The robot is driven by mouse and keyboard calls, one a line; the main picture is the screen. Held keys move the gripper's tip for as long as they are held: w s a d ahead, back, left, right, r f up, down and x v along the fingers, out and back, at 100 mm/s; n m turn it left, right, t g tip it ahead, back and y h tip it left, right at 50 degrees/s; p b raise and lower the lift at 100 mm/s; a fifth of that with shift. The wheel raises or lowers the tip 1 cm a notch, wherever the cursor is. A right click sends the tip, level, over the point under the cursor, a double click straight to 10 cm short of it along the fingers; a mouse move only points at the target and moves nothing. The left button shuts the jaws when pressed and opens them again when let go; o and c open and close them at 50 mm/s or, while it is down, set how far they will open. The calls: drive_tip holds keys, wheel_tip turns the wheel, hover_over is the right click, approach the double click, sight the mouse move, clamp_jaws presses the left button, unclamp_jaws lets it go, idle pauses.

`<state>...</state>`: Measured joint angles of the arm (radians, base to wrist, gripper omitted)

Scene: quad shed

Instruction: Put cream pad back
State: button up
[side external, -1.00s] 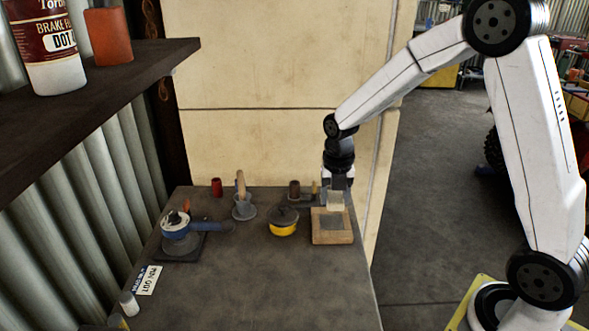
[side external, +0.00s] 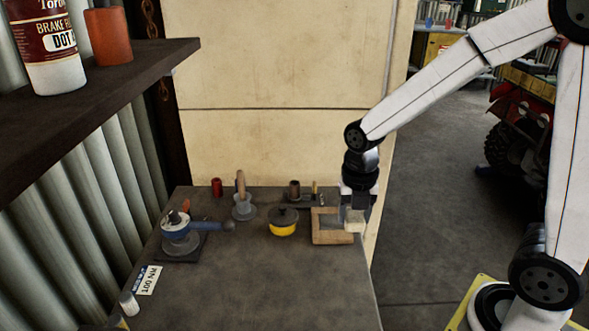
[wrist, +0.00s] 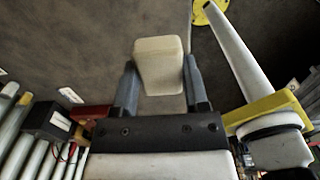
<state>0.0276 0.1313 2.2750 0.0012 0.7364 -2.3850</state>
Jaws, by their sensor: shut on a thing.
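The cream pad (side external: 354,224) is a small pale block held between the fingers of my gripper (side external: 355,210). In the wrist view the pad (wrist: 158,62) fills the space between the two fingertips of the gripper (wrist: 160,68), with bare bench beyond it. In the side view the pad appears at the right edge of a wooden open-topped tray (side external: 330,240). The gripper hides part of the tray's right side. I cannot tell whether the pad touches the tray or the bench.
A yellow-and-black round tin (side external: 283,228) stands left of the tray. A wooden-handled tool (side external: 241,200), a red cylinder (side external: 217,187) and a blue-grey tool (side external: 180,232) are farther left. A cream panel (side external: 285,70) rises behind the bench.

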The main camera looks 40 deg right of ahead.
drive_tip(key=s+a, duration=0.2)
drive_tip(key=s, duration=0.5)
drive_tip(key=shift+s+a+r, duration=0.15)
drive_tip(key=shift+s+a, duration=0.05)
drive_tip(key=shift+s, duration=0.1)
drive_tip(key=shift+w, duration=0.1)
hover_over(318, 258)
drive_tip(key=s, duration=0.2)
drive_tip(key=f, duration=0.8)
drive_tip(key=shift+w+f, duration=0.1)
drive_tip(key=shift+w, duration=0.15)
drive_tip(key=shift+w+f, duration=0.5)
drive_tip(key=shift+f, duration=0.1)
drive_tip(key=shift+w+f, duration=0.25)
drive_tip(key=shift+f, duration=1.55)
drive_tip(key=shift+f, duration=0.15)
